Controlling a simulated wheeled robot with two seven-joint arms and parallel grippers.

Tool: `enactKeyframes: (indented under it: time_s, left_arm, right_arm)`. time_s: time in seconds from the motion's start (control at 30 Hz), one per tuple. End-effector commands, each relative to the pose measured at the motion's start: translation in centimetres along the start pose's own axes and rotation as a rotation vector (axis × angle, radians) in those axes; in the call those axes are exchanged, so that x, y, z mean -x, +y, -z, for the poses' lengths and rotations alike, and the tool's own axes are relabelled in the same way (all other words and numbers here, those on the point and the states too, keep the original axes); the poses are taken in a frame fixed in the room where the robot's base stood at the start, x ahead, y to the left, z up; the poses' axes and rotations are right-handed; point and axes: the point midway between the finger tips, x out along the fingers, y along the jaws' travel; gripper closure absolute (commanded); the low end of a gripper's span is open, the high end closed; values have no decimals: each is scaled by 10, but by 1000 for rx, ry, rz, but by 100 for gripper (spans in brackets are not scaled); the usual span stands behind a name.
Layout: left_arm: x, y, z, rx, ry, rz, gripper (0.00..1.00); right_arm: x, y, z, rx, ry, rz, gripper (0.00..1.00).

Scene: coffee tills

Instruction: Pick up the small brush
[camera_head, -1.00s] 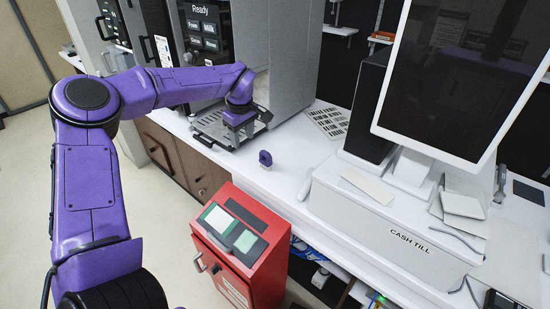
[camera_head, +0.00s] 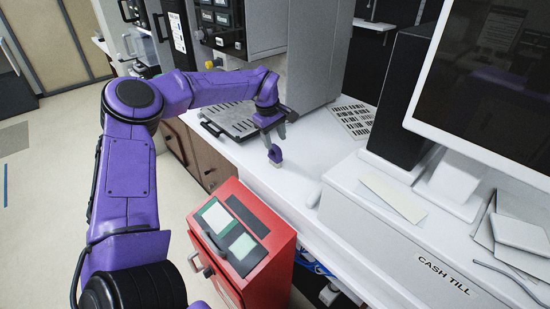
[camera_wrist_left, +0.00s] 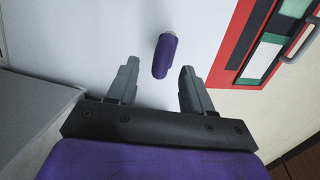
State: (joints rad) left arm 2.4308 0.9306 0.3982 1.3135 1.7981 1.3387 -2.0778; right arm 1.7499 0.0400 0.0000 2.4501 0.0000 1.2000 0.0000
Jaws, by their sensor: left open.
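The small brush (camera_head: 275,155) with a purple handle sits on the white counter (camera_head: 316,160), in front of the coffee machine's drip tray. In the left wrist view the purple brush (camera_wrist_left: 165,56) lies just beyond the fingertips, roughly in line with the gap between them. My left gripper (camera_head: 274,134) is open and empty, close to the brush but apart from it. Its two grey fingers show in the left wrist view (camera_wrist_left: 158,70). The brush's bristle end is hard to make out. My right gripper is not in view.
The coffee machine's metal drip tray (camera_head: 231,118) lies behind the arm. A red cabinet (camera_head: 262,268) stands at the counter's front edge. The cash till (camera_head: 400,235) and its monitor (camera_head: 490,80) fill the right. A printed sheet (camera_head: 353,119) lies flat behind the brush.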

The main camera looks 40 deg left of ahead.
Motion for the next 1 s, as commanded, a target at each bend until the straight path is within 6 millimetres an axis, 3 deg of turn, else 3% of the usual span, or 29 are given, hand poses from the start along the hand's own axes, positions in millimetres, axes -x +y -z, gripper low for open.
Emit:
enactKeyframes:
  time_s: [0.3, 0.53, 0.7, 1.0]
  left_arm:
    - [-48, -4, 3, 3, 1, 3, 49]
    - [-51, -4, 4, 5, 1, 0, 49]
    - [-51, -4, 4, 6, 1, 0, 100]
    - [-50, -4, 4, 6, 1, 0, 100]
  right_arm:
    - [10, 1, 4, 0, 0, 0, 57]
    - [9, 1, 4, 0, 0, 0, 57]
    - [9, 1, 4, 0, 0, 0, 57]
    - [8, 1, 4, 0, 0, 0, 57]
